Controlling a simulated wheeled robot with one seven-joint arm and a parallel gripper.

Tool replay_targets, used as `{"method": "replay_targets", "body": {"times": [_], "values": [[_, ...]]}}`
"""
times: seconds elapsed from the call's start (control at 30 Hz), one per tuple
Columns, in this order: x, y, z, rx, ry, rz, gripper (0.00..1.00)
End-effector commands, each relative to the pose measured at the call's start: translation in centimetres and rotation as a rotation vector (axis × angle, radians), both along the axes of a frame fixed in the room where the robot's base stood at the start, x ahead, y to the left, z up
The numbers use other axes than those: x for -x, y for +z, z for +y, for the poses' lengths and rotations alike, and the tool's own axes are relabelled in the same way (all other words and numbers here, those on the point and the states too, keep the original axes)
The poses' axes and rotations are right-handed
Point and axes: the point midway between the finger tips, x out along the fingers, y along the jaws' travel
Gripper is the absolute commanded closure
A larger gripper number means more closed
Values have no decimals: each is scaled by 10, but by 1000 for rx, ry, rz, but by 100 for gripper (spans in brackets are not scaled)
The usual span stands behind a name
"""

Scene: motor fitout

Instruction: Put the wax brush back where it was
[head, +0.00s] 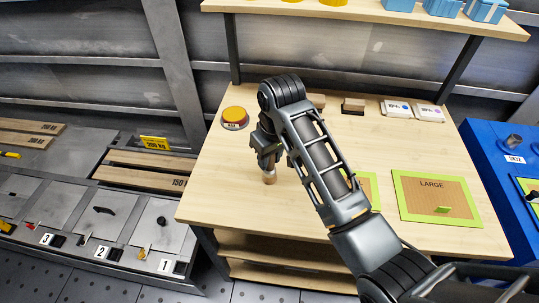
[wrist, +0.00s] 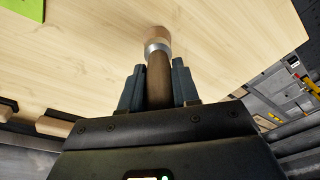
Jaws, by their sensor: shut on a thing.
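The wax brush (head: 269,178) has a pale tan head, a metal band and a brown wooden handle. In the wrist view the brush (wrist: 157,45) stands between the two dark fingers of my gripper (wrist: 158,82), which is shut on its handle. In the head view my gripper (head: 267,160) points down over the left part of the wooden table (head: 225,195), with the brush head lowest. I cannot tell whether the head touches the table. My gripper and arm hide part of the tabletop.
Small blocks (head: 353,106) and two white boxes (head: 428,112) line the back edge. A green-framed board marked LARGE (head: 436,196) lies at right. The table's front left is clear. A shelf (head: 370,13) overhangs the back.

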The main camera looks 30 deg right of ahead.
Motion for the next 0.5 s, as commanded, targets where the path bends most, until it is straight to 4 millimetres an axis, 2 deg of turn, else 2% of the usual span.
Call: {"method": "replay_targets", "body": {"times": [0.37,0.4,0.5], "values": [[0,-4,0,0,1,0,100],[0,-4,0,0,1,0,66],[0,-4,0,0,1,-1,57]]}}
